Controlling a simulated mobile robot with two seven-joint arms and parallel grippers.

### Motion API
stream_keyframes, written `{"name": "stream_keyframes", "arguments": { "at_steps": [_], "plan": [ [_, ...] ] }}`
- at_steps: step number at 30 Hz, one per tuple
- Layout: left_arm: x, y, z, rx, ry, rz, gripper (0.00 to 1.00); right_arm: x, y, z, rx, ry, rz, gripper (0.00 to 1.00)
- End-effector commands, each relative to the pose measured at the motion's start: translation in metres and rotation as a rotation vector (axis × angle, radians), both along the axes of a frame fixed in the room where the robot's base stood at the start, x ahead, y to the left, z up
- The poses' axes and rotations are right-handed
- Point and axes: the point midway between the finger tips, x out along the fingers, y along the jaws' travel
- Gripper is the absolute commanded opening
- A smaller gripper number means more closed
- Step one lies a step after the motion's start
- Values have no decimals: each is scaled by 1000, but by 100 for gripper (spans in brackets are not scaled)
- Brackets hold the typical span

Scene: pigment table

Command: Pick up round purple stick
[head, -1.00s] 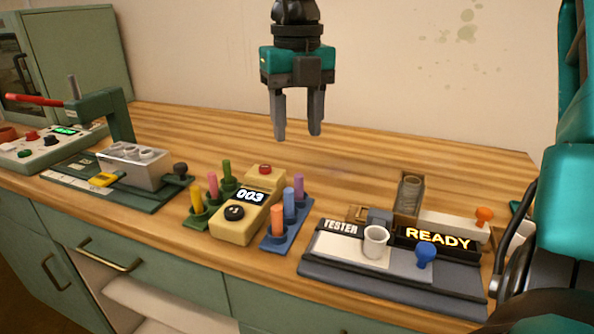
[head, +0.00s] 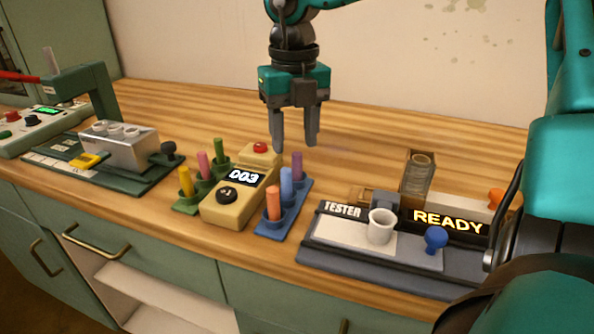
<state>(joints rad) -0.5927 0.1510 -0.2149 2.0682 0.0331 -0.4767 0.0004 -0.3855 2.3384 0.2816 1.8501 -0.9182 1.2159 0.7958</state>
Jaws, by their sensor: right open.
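The round purple stick (head: 297,165) stands upright at the back of the blue holder (head: 270,233), behind a blue stick (head: 286,183) and an orange stick (head: 273,202). My right gripper (head: 294,146) is open and empty, fingers pointing down. Its fingertips show just above and around the top of the purple stick in the head view; I cannot tell how far apart in depth they are. My left gripper is not in view.
A yellow counter box (head: 211,213) showing 003 stands left of the blue holder. A green holder (head: 184,208) carries yellow, pink and green sticks. The tester (head: 318,232) with a white cup (head: 381,227) stands to the right. Bare wooden tabletop (head: 367,150) lies behind.

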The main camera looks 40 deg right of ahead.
Motion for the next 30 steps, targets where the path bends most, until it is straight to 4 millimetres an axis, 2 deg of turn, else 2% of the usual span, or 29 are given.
{"name": "stream_keyframes", "arguments": {
  "at_steps": [9,17,30],
  "plan": [
    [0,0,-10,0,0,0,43,-6,-1,-45,1,4,0,48],
    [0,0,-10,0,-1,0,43,-5,-1,-48,0,1,0,48],
    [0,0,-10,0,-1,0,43,-5,-1,-47,0,1,0,6]
  ]
}}
